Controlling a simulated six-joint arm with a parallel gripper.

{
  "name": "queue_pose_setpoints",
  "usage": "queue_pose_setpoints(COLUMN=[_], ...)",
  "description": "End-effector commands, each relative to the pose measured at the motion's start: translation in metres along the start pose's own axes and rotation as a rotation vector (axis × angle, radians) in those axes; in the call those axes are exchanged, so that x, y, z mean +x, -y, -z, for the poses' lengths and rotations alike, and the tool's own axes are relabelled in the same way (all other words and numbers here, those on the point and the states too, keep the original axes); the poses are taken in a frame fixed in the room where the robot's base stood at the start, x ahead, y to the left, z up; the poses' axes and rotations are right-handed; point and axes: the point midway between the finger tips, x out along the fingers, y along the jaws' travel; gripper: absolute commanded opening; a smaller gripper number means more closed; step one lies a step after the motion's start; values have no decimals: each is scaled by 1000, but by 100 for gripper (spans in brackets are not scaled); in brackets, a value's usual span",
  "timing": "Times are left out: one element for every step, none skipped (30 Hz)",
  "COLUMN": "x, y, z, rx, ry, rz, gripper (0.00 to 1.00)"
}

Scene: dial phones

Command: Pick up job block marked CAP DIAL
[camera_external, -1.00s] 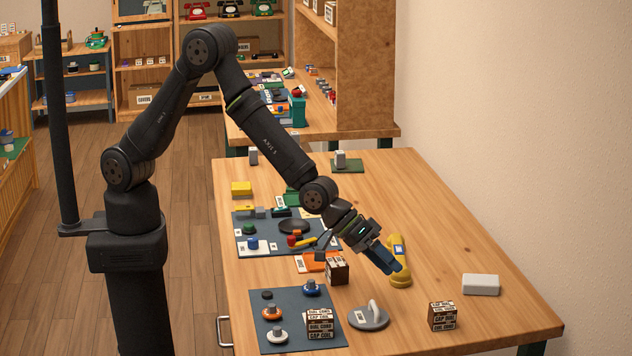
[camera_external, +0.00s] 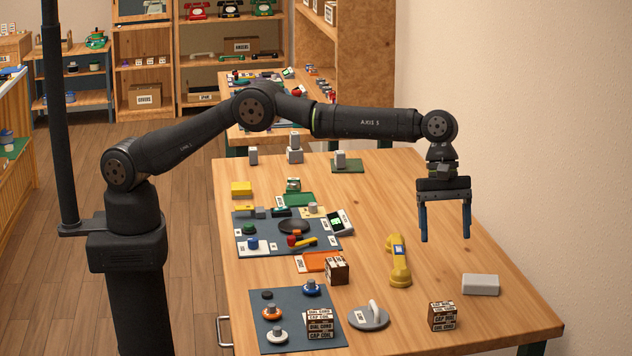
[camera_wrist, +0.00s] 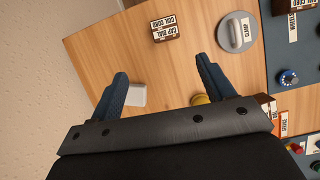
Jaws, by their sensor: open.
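A dark wooden block with white label strips (camera_external: 442,316) stands near the table's front right. In the wrist view its strips (camera_wrist: 165,27) read CAP DIAL and COIL CORD. A similar block (camera_external: 320,323) stands on the front blue mat, with strips that seem to read DIAL CORD and CAP COIL. A third labelled block (camera_external: 337,270) stands behind that mat; its text is too small to read. My gripper (camera_external: 446,238) is open and empty above the table's right side, fingers pointing down. In the wrist view the CAP DIAL block lies beyond the fingertips (camera_wrist: 162,66).
A yellow handset (camera_external: 398,262) and a white block (camera_external: 480,285) lie on the table beneath or near my gripper. A grey clamp disc with a handle (camera_external: 369,316) stands left of the CAP DIAL block. The front mat (camera_external: 290,295) holds round parts. Bare table surrounds the CAP DIAL block.

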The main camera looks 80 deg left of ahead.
Motion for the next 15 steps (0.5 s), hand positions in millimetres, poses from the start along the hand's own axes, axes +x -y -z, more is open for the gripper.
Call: queue_pose_setpoints(x=[0, 1, 4, 8, 14, 22, 28, 35, 44, 50, 57, 66, 73, 80, 87], y=[0, 1, 1, 2, 2, 2, 2, 2, 2, 2, 2, 3, 3, 3, 3], z=[0, 0, 0, 0, 0, 0, 0, 0, 0, 0, 1, 0, 0, 0, 0], rx=[-12, -16, -19, -20, -20, -20, -19, -19, -19, -19, -19, -19, -18, -18, -18], ry=[-1, -2, -3, -3, -4, -4, -4, -4, -3, -4, -4, -4, -3, -4, -3], rz=[8, 11, 14, 15, 16, 16, 16, 16, 15, 15, 16, 15, 15, 15, 15], gripper=[75, 75, 75, 75, 75, 75, 75, 75, 75, 75, 75, 75, 75, 75, 75])
